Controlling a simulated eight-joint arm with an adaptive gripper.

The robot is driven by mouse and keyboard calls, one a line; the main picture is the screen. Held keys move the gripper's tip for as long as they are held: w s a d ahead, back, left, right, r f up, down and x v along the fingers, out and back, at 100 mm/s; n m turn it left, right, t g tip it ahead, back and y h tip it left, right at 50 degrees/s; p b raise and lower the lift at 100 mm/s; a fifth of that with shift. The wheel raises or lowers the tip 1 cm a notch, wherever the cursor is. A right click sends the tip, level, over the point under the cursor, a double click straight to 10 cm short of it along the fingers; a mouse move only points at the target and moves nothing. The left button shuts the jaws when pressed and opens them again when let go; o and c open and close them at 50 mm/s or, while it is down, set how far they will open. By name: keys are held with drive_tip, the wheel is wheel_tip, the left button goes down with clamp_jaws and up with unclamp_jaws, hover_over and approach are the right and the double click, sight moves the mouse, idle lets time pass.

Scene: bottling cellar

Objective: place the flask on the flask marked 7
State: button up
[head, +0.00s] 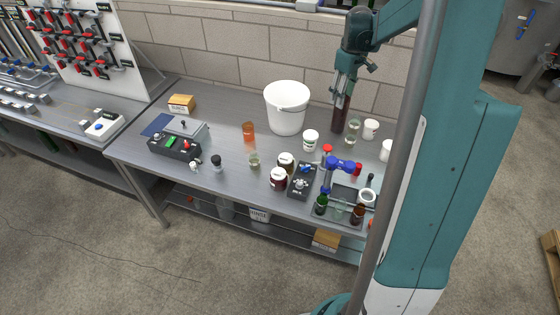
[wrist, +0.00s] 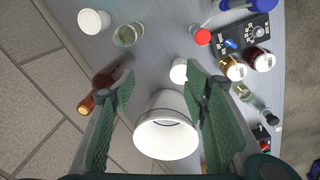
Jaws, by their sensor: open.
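A clear glass flask (head: 352,138) stands at the right back of the bench by a white mug; it also shows in the wrist view (wrist: 127,35). A second clear glass vessel (head: 254,160) stands near the bench middle and shows in the wrist view (wrist: 243,92). No mark 7 is legible on either, so I cannot tell which is which. My gripper (head: 343,92) is open above the back of the bench. In the wrist view my fingers (wrist: 160,74) are apart with nothing gripped; a white lidded jar (wrist: 180,70) shows below between them.
A tall dark brown bottle (head: 341,116) stands close under my gripper. A white bucket (head: 287,112) is to its left, against the brick wall. White mugs (head: 370,129), jars (head: 279,179), a black control box (head: 302,181) and a bottle tray crowd the right.

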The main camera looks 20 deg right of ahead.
drive_tip(key=s+a+r+m+t, duration=0.1)
drive_tip(key=s+a+r, duration=0.25)
drive_tip(key=a, duration=0.45)
drive_tip(key=s+a+r+t, duration=0.1)
drive_tip(key=s+a+r, duration=0.25)
drive_tip(key=a, duration=0.35)
drive_tip(key=s+a+r+m+t, duration=0.1)
drive_tip(key=s+a+r, duration=0.25)
drive_tip(key=a, duration=0.45)
drive_tip(key=s+a+f+m+t, duration=0.1)
drive_tip(key=s+a+t, duration=0.2)
drive_tip(key=s+a, duration=1.4)
drive_tip(key=shift+s+a+f+m+y, duration=0.2)
drive_tip(key=shift+f+m+y, duration=0.1)
drive_tip(key=shift+f+m, duration=0.1)
